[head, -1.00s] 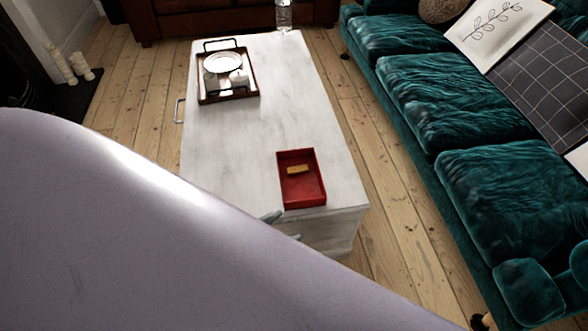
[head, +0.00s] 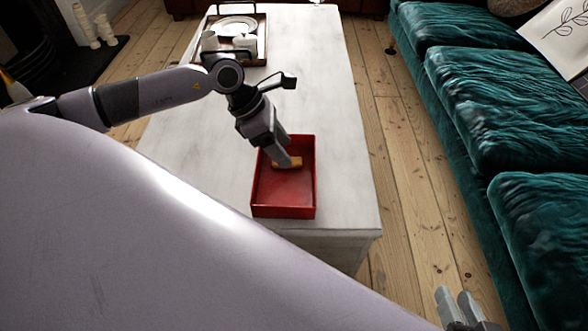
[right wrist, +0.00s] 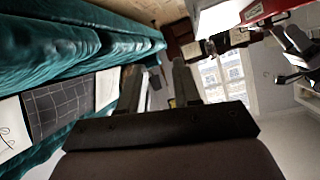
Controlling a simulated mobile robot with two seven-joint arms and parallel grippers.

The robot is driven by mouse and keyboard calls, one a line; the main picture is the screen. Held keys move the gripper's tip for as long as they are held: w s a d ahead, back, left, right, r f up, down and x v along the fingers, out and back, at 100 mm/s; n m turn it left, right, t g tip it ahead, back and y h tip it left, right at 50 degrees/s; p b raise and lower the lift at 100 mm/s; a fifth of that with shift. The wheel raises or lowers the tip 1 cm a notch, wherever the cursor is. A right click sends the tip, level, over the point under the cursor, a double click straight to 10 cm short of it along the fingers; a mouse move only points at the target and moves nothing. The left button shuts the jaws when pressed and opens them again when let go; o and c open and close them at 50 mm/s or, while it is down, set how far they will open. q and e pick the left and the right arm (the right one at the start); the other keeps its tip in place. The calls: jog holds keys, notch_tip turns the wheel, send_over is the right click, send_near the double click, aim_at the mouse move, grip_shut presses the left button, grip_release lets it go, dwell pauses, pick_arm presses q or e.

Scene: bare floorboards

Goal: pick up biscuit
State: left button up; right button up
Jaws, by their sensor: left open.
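The biscuit (head: 291,163) is a small golden-brown bar lying in the far part of the red tray (head: 284,212), on the near end of the white table. My left gripper (head: 283,160) reaches down into the tray, open, with its fingertips at the biscuit. The fingers cover part of the biscuit, and I cannot tell whether they touch it. My right gripper (head: 460,300) is low at the right, off the table's near end. In the right wrist view its fingers (right wrist: 160,82) stand apart with nothing between them. The red tray (right wrist: 262,10) also shows there, at the top.
The white table (head: 340,120) also bears a dark tray (head: 262,45) with a plate and cups at its far end. A green sofa (head: 460,100) runs along the right. Bare floorboards (head: 395,170) lie between sofa and table.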

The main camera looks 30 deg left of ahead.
pick_arm(q)
jog(key=shift+y, duration=0.8)
jog(key=a, duration=0.1)
jog(key=w+a+f, duration=0.1)
jog(key=a+f+b, duration=0.1)
jog(key=shift+w+a, duration=0.15)
jog(key=shift+a, duration=0.1)
jog(key=b+x, duration=0.2)
jog(key=x, duration=0.3)
jog(key=shift+w, duration=0.15)
jog(key=shift+w+d+f, duration=0.1)
jog(key=shift+d+f, duration=0.05)
jog(key=shift+f, duration=0.15)
grip_shut()
pick_arm(e)
jog(key=shift+w+a+f+y, duration=0.3)
jog(key=shift+a+y, duration=0.1)
jog(key=shift+a, duration=0.2)
jog(key=shift+w+a+f+y, duration=0.2)
jog(key=shift+w+a+y, duration=0.15)
jog(key=shift+a, duration=0.25)
